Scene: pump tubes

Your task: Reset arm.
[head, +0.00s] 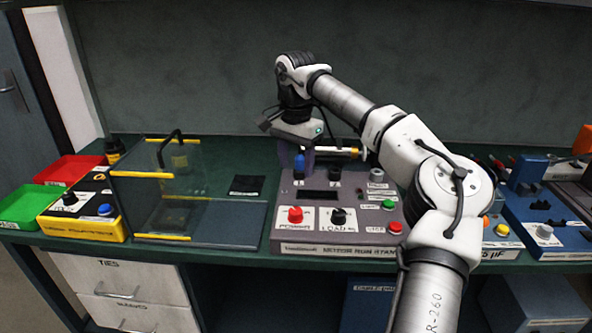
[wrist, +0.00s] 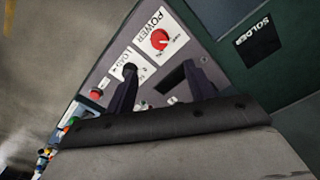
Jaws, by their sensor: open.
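My arm reaches up and over the bench in the head view, with its wrist bent down above the left rear of a grey control box labelled as a motor run stand (head: 335,246). My gripper (head: 298,160) points down there, close above or behind the box; the exact gap is unclear. In the wrist view the two dark fingers of my gripper (wrist: 163,82) stand apart with nothing visible between them. Beyond them are the box's red POWER knob (wrist: 159,39) and dark LOAD knob (wrist: 129,69).
A clear guard with yellow edges (head: 155,174) stands left of the box. A yellow box (head: 82,227), a green tray (head: 32,206) and a red tray (head: 69,169) are farther left. A black SOLDER pad (head: 246,186) lies between. Blue equipment (head: 545,215) crowds the right.

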